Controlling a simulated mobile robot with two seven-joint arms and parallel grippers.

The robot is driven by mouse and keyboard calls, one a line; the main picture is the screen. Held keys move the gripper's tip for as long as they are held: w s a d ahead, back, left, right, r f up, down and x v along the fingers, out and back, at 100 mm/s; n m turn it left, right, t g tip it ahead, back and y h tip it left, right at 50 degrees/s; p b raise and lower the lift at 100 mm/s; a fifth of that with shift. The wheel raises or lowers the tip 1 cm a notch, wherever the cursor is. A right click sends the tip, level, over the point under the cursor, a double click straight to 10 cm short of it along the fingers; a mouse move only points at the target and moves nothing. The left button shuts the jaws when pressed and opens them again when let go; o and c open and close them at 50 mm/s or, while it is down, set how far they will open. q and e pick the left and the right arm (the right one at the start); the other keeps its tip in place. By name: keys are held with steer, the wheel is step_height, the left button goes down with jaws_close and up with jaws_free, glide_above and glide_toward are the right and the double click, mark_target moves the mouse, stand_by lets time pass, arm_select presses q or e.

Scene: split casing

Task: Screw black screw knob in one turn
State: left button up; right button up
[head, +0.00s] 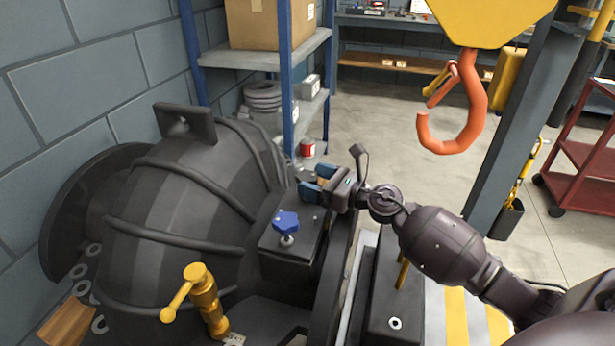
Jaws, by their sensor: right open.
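My right gripper (317,182) reaches in from the right, with its blue fingertips over the far end of the dark block on the casing flange. Its fingers are apart. I cannot make out a black screw knob; it may be hidden behind or between the fingers, or lost against the dark metal. A blue star-shaped knob (286,221) stands upright on a silver stem on the same block, nearer than the gripper and apart from it. The large dark ribbed casing (190,190) fills the left. My left gripper is not in view.
A yellow handled clamp (203,295) stands at the casing's near side. An orange hook (470,115) hangs at the upper right, above my right arm. A blue-framed shelf (265,58) stands behind the casing. Open floor (385,125) lies beyond the gripper.

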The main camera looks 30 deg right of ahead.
steer(key=shift+x, duration=1.15)
